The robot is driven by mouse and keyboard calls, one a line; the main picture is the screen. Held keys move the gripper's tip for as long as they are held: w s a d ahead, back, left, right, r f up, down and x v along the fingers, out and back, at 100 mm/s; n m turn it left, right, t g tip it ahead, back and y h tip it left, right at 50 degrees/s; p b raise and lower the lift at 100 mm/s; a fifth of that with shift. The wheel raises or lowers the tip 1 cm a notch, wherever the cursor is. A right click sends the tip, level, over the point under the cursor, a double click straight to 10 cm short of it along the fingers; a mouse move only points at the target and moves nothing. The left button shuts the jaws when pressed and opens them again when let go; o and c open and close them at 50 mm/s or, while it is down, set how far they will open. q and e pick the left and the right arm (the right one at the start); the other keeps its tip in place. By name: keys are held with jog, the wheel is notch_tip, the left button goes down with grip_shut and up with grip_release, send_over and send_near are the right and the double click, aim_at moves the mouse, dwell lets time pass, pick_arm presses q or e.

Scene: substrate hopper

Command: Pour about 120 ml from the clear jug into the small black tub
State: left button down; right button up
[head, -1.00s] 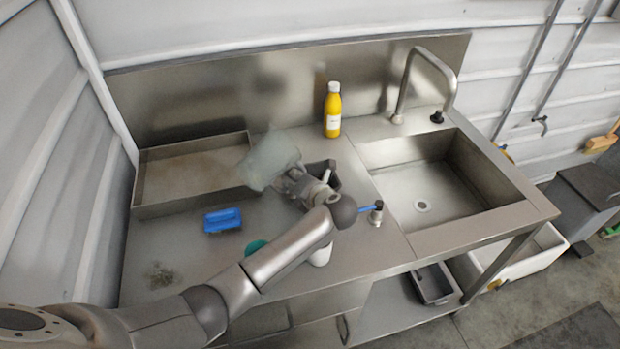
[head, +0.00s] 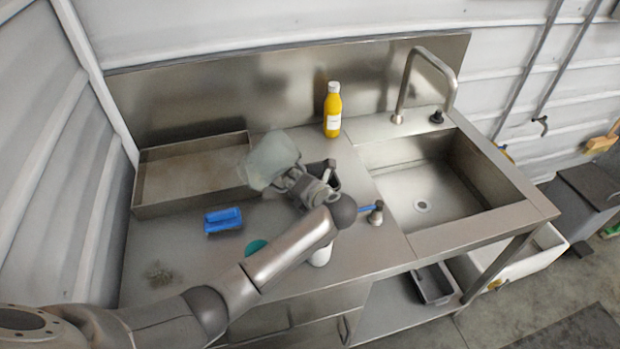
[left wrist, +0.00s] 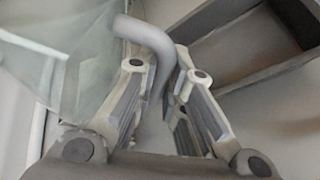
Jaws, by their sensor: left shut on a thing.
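The clear jug (head: 270,158) is held above the steel worktop in the head view, leaning, its greenish see-through body left of and beyond my left gripper (head: 287,181). In the left wrist view, the gripper (left wrist: 160,88) is shut on the jug's curved grey handle, and the jug's clear wall (left wrist: 65,60) fills the left side. The small black tub (head: 327,169) stands on the worktop just right of the gripper, partly hidden behind it. I cannot make out the jug's fill level.
A shallow steel tray (head: 190,209) lies at the back left, a blue brush or block (head: 223,220) before it. A yellow bottle (head: 332,110) stands at the back. A white bottle (head: 321,256) is partly behind my arm. The sink (head: 430,185) is at right.

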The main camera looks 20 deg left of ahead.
aim_at(290, 166)
pick_arm(q)
jog(key=shift+r, duration=0.1)
jog(key=shift+w+d+r+n+h, duration=0.2)
jog(key=shift+d+n+h, duration=0.1)
jog(key=shift+n+h, duration=0.1)
jog(key=shift+w+d+r+n+t+h, duration=0.15)
jog(key=shift+r+n+t+h, duration=0.15)
jog(key=shift+r+n+t, duration=0.15)
jog(key=shift+a+r+n+t+h, duration=0.2)
jog(key=shift+r+n+t+h, duration=0.15)
jog(key=shift+r+n, duration=0.1)
jog(key=shift+s+a+r+n+t+h, duration=0.3)
jog(key=shift+r+n+t+h, duration=0.1)
jog(key=shift+r+n+h, duration=0.1)
jog(key=shift+s+a+r+n+t+h+b, duration=0.25)
jog(key=shift+r+n+t+h, duration=0.15)
jog(key=shift+n, duration=0.2)
jog(key=shift+s+a+r+n+t+h+b, duration=0.1)
jog(key=shift+a+r+n+t+h, duration=0.2)
jog(key=shift+n+t, duration=0.25)
jog(key=shift+d, duration=0.1)
